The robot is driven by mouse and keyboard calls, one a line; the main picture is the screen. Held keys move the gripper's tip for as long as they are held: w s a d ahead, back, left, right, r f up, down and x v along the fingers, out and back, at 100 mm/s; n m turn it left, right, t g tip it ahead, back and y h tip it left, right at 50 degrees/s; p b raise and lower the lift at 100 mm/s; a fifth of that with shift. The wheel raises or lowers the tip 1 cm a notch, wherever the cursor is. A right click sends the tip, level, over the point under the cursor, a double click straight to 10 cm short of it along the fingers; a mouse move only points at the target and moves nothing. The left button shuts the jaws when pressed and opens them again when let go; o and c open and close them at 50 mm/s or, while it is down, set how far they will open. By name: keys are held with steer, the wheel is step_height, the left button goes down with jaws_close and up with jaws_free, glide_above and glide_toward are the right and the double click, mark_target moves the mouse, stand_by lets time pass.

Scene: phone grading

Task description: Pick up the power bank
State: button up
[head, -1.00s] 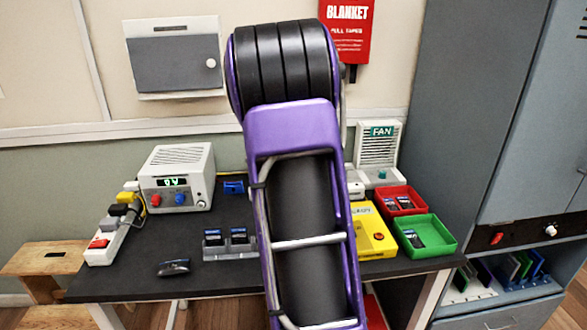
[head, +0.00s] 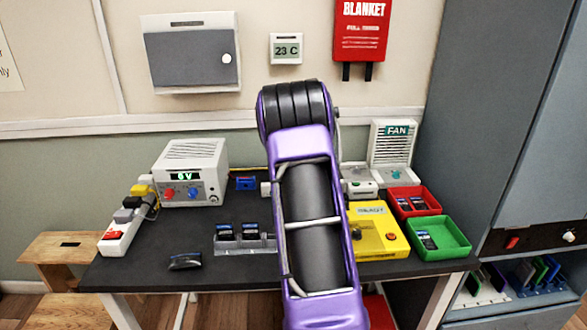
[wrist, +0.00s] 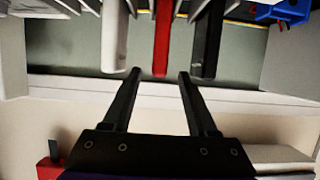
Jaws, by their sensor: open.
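My gripper (wrist: 157,76) is open and empty in the wrist view; the arm hides it in the head view. The wrist picture appears upside down. Several slab-like upright things stand beyond my fingertips: a white one (wrist: 115,42), a red one (wrist: 162,38) and a black one (wrist: 207,42). The red one's end lies between my fingertips in the picture; touching is not visible. My arm hides these slabs in the head view. I cannot tell which of them, if any, is the power bank. A small dark object (head: 185,261) lies at the desk's front left.
A power supply (head: 190,172) and power strip (head: 128,222) stand left. A dock (head: 262,245) holds two dark devices. A yellow box (head: 378,240), red tray (head: 430,205), green tray (head: 455,245) and fan (head: 392,150) stand right. The desk's left front (head: 130,270) is clear.

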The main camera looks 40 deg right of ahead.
steer(key=shift+x, duration=2.55)
steer(key=shift+s+f, duration=0.1)
steer(key=shift+f, duration=0.05)
jaws_close()
